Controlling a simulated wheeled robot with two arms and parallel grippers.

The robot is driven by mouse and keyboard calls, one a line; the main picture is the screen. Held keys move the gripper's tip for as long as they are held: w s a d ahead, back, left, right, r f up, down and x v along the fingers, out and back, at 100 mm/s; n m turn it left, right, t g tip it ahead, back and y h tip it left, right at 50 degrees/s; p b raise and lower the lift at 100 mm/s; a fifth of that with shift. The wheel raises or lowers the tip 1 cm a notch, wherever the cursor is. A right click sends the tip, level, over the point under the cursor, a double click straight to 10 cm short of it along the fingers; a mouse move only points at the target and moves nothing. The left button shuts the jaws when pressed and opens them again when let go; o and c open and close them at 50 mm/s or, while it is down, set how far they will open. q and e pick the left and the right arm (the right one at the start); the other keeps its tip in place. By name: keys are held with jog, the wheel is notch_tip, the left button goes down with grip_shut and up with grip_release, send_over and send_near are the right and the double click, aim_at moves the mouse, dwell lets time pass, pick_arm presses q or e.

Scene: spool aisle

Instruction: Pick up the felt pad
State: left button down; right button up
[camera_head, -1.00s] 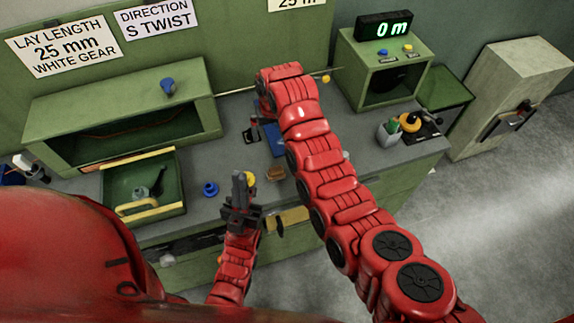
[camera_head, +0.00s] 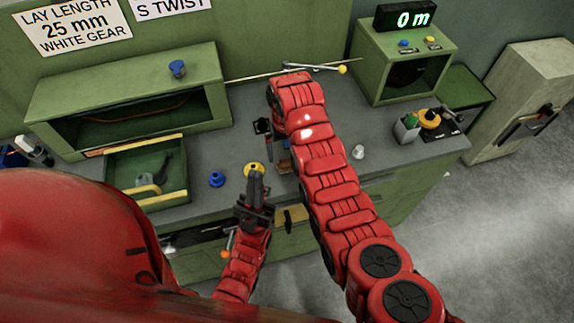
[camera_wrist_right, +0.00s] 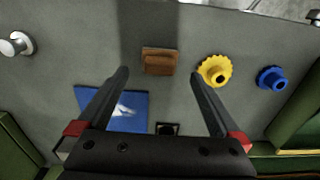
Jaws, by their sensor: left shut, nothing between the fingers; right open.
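A small brown rectangular pad (camera_wrist_right: 160,61), which I take to be the felt pad, lies flat on the grey bench top. In the right wrist view it is ahead of my right gripper (camera_wrist_right: 159,84), roughly in line with the gap between the fingers. That gripper is open and empty. My left gripper (camera_head: 256,187) is shut and empty, near the bench's front edge, close to the yellow gear.
A yellow gear (camera_wrist_right: 214,70) and a blue gear (camera_wrist_right: 271,79) lie right of the pad in the wrist view. A blue sheet (camera_wrist_right: 124,118) lies near the left finger. A green tray (camera_head: 120,170) stands at left, a machine with a display (camera_head: 369,45) at back right.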

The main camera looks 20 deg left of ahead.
aim_at(287, 160)
jog(key=shift+s+d+f+p, duration=0.1)
jog(key=shift+d+f+p, duration=0.05)
jog(key=shift+f+p, duration=1.3)
jog(key=shift+f, duration=1.2)
jog(key=c, duration=1.4)
jog(key=shift+r, duration=0.1)
